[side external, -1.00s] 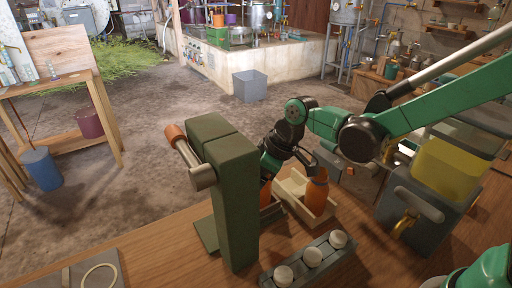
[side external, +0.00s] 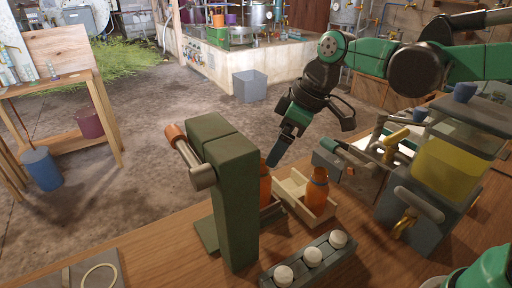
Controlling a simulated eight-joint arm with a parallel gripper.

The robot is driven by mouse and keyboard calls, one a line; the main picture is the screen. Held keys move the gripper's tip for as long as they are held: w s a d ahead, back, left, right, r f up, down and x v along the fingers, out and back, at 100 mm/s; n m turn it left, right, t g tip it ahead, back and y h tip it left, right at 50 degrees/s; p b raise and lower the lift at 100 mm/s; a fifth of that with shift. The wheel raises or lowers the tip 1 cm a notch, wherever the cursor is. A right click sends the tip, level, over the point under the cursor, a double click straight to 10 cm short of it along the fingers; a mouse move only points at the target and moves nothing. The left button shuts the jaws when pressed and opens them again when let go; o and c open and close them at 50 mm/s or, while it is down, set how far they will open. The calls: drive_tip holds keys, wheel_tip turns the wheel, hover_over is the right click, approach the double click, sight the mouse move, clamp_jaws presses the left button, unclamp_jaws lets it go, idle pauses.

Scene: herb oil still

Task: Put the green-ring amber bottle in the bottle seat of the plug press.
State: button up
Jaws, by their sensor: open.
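The plug press (side external: 231,200) is a tall dark green column with an orange-ended lever, standing on the wooden bench. One amber bottle (side external: 265,186) stands upright just right of the column, partly hidden by it. Its foot and the bottle seat are hidden or unclear. Another amber bottle (side external: 317,193) stands upright in a pale wooden tray (side external: 291,190) to the right. I cannot make out a green ring on either bottle. My gripper (side external: 308,142) is open and empty, above and behind the two bottles, touching neither.
A grey rack (side external: 318,266) with white round plugs lies in front of the tray. A grey unit with a yellow tank (side external: 447,165) stands at the right. A board with a pale ring (side external: 97,277) lies front left. Bare bench shows between them.

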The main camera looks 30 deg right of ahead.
drive_tip(key=s+d+f+m+t+h, duration=0.2)
drive_tip(key=s+d+m+t, duration=0.1)
drive_tip(key=s+d+m, duration=0.4)
drive_tip(key=shift+s+d+m+t+h, duration=0.25)
drive_tip(key=shift+d+m+t+h, duration=0.05)
drive_tip(key=shift+d+m+h, duration=0.1)
